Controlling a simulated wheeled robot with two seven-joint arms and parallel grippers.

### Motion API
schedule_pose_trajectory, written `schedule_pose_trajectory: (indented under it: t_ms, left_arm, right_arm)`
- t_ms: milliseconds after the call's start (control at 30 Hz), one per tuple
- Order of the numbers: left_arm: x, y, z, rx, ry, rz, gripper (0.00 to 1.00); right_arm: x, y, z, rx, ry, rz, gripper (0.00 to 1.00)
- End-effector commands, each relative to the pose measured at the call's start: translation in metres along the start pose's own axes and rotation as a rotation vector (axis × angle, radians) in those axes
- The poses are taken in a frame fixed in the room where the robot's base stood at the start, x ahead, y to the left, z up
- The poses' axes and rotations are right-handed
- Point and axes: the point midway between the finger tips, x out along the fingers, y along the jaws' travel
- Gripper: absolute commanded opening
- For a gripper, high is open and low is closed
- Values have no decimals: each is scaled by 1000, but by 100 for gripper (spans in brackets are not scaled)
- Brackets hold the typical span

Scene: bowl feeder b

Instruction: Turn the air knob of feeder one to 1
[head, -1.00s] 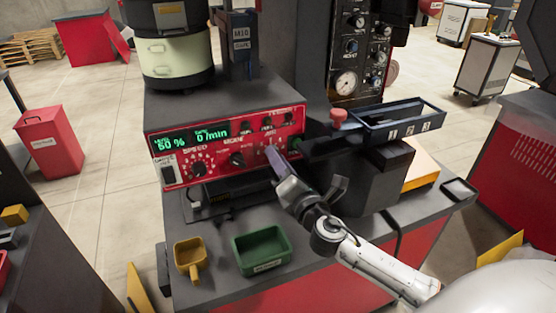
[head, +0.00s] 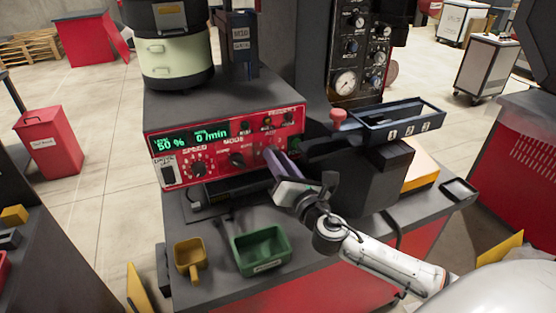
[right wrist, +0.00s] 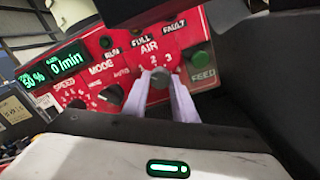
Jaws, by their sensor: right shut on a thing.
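The red control panel of the feeder (head: 218,170) faces me at the centre of the head view; its display reads 50 % and 0/min. In the right wrist view the grey air knob (right wrist: 160,76) sits under the word AIR, with the marks 1, 2 and 3 around it. My right gripper (right wrist: 162,88) has one finger on each side of the knob and is shut on it. Its fingertips also show at the panel in the head view (head: 270,154), where they hide the knob. I cannot tell which mark the knob points to. My left gripper is not in view.
The green feed button (right wrist: 198,60) is close to the right of the knob, and the mode knob (right wrist: 111,94) is to its left. A green bin (head: 262,268) and a yellow scoop (head: 188,256) rest on the bench below. A blue-grey tray (head: 400,122) juts out at right.

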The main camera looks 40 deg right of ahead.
Motion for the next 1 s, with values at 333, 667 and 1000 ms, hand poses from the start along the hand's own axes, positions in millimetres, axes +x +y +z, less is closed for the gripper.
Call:
schedule_pose_trajectory:
  t_ms: [333, 667, 1000]
  left_arm:
    - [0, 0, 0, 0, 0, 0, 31]
    - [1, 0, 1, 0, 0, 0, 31]
    - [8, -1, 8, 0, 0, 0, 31]
  right_arm:
    - [0, 0, -1, 1, 3, 0, 43]
    - [-6, 0, -1, 2, 2, 0, 43]
    - [-66, -1, -4, 1, 5, 0, 43]
